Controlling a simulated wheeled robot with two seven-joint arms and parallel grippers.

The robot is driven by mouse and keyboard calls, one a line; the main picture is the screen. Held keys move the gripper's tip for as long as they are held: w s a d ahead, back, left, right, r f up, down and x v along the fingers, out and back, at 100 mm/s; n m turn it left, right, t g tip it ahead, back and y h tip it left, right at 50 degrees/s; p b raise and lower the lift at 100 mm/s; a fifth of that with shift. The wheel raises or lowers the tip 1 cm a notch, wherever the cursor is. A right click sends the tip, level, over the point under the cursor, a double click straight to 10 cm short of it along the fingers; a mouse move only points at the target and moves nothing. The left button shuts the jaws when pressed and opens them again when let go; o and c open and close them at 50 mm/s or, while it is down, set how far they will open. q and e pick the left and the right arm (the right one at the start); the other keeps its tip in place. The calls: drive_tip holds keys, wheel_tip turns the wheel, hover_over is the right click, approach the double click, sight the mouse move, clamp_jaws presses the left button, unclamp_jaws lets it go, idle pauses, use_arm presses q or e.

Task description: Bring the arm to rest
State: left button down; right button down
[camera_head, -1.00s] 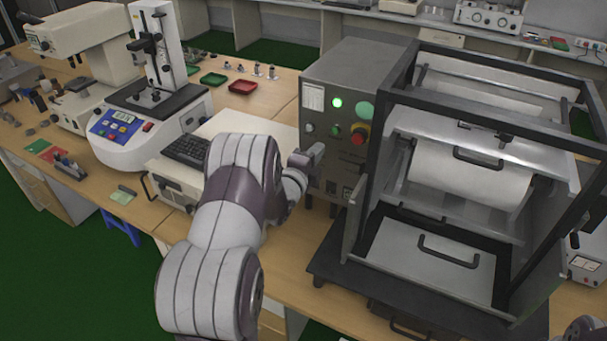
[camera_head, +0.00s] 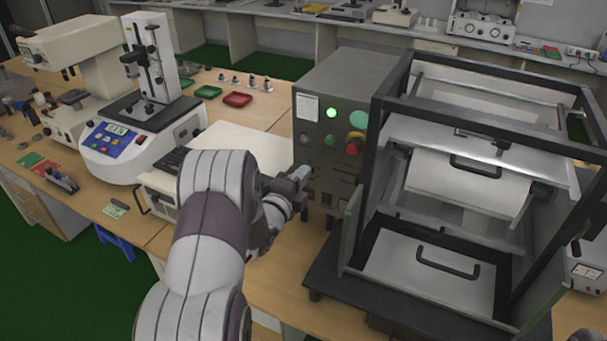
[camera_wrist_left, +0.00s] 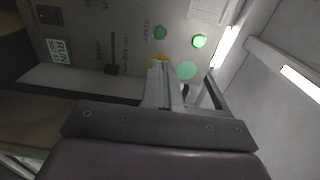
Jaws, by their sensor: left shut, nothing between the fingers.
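My left arm comes up from the bottom of the head view, and its gripper (camera_head: 299,178) is at the lower left part of the grey control box's front. The gripper is shut and empty. In the left wrist view the shut fingers (camera_wrist_left: 164,85) point toward the panel of the control box (camera_wrist_left: 105,45). They overlap the yellow ring around a button in that view; I cannot tell whether they touch the panel. The control box (camera_head: 320,100) has a lit green lamp (camera_head: 331,113) and a red knob (camera_head: 352,149). My right gripper is not in view.
A black-framed machine (camera_head: 384,100) with handled white panels stands right of the control box. Left of my arm are a white tester (camera_head: 120,155) and a white unit (camera_head: 215,140). Green (camera_head: 208,91) and red (camera_head: 237,99) trays lie behind. Green floor shows at left.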

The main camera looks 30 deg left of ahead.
use_arm(q)
drive_tip(key=shift+w+f, duration=0.15)
drive_tip(key=shift+w, duration=0.05)
drive_tip(key=s+f+n+g+y, duration=0.1)
drive_tip(key=s+f+n+g, duration=0.75)
drive_tip(key=f+n, duration=0.25)
drive_tip(key=s+d+r+n+g+h, duration=0.1)
drive_tip(key=s+d+r+n+g, duration=0.1)
drive_tip(key=s+d, duration=0.5)
drive_tip(key=s+d+r+n+g+h, duration=0.1)
drive_tip(key=s+d+r+n+g, duration=0.2)
drive_tip(key=s+d+g, duration=0.3)
drive_tip(key=s+d+n, duration=0.1)
drive_tip(key=s+d, duration=0.1)
drive_tip(key=d, duration=0.2)
drive_tip(key=shift+s, duration=0.15)
drive_tip(key=shift+r, duration=0.1)
idle(2.4)
